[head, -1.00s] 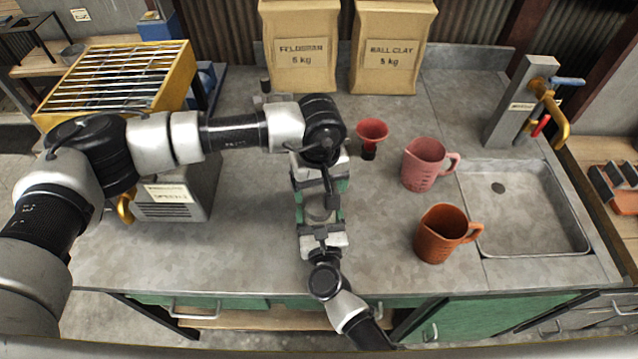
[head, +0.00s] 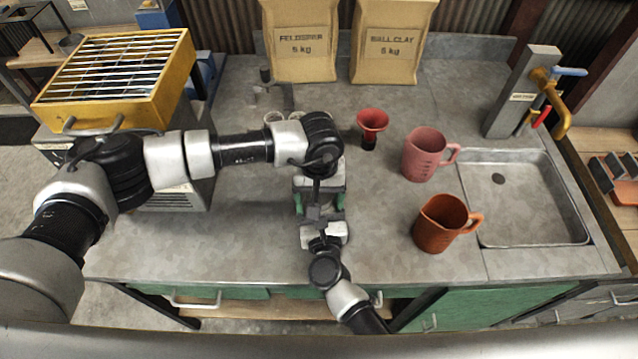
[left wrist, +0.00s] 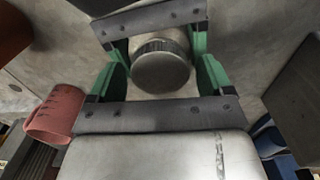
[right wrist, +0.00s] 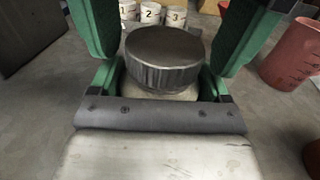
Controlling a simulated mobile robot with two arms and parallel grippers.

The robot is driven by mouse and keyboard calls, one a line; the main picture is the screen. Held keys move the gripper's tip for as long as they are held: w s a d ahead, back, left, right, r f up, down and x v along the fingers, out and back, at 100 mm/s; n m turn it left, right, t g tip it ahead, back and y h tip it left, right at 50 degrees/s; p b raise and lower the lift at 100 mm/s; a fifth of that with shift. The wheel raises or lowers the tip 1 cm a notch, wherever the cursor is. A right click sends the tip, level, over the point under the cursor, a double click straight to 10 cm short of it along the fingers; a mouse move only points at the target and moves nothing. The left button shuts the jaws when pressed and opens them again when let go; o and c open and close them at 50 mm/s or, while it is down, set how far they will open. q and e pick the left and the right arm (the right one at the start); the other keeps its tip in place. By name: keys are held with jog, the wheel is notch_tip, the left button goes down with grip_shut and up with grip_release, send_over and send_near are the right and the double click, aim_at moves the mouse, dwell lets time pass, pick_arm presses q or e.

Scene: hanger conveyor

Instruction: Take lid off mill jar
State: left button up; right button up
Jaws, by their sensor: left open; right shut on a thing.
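The mill jar stands upright on the grey counter, its pale body (right wrist: 150,93) showing below a ridged grey metal lid (right wrist: 162,58) in the right wrist view. The lid (left wrist: 162,70) also shows in the left wrist view, seated on the jar. My right gripper (right wrist: 160,88) is shut on the jar's body, just under the lid. My left gripper (left wrist: 162,78) is open, its green fingers on either side of the lid with gaps showing. In the head view the grippers (head: 320,202) meet at the jar and hide it.
A red funnel-shaped thing (head: 372,125), a pink jug (head: 425,155) and an orange jug (head: 441,224) stand to the right, before the sink (head: 525,200). Numbered cups (right wrist: 150,13) stand behind the jar. Two bags (head: 302,40) and a yellow grated box (head: 115,75) are farther back.

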pick_arm(q)
jog(key=c, duration=0.9)
jog(key=n, duration=0.6)
jog(key=shift+n, duration=0.4)
jog(key=o, duration=1)
jog(key=shift+r, duration=0.1)
